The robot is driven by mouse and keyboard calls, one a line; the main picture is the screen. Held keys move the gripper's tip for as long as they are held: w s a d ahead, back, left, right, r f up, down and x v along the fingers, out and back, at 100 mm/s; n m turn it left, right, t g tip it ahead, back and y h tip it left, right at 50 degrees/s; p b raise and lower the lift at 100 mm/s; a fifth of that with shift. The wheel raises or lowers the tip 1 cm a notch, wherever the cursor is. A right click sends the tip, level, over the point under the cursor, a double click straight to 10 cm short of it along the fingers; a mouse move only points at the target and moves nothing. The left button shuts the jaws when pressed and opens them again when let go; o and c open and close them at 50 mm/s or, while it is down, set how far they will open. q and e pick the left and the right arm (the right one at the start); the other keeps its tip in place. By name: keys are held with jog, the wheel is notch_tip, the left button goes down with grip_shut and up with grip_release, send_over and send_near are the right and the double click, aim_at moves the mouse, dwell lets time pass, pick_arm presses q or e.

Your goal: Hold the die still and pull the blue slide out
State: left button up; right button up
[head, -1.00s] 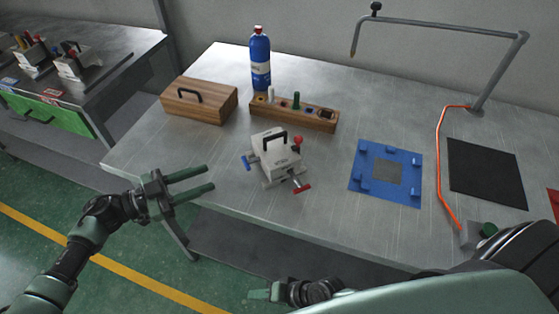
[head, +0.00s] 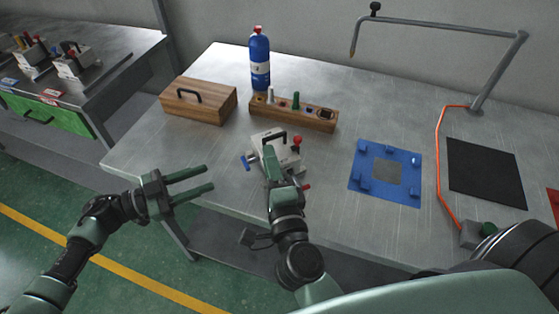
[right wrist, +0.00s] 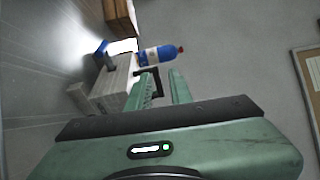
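The die (head: 262,138) is a pale grey block with a black handle on top. It sits on the metal table near the front edge, and also shows in the right wrist view (right wrist: 120,75). The blue slide (head: 246,162) sticks out of its left side; the right wrist view shows blue at its far side (right wrist: 101,48). My right gripper (head: 269,152) is over the die's front and hides part of it. Its fingers (right wrist: 163,80) are apart, close to the handle; I cannot tell if they touch.
A wooden rack (head: 310,118), a lidded wooden box (head: 198,103) and a blue bottle (head: 260,60) stand behind the die. A blue fixture plate (head: 410,192) and a black mat (head: 485,175) lie to the right. Bare table lies left of the die.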

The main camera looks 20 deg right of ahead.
aim_at(275, 139)
jog(key=shift+m+g+h, duration=0.3)
jog(key=shift+g+h, duration=0.1)
jog(key=shift+h, duration=0.4)
jog(key=w+d, duration=0.1)
jog(key=w, duration=0.1)
jog(key=w+d, duration=0.1)
jog(key=w, duration=0.1)
jog(key=w+d, duration=0.1)
jog(key=w, duration=0.2)
jog(key=shift+d+f, duration=0.3)
jog(key=shift+d, duration=0.1)
grip_shut()
dwell(0.4)
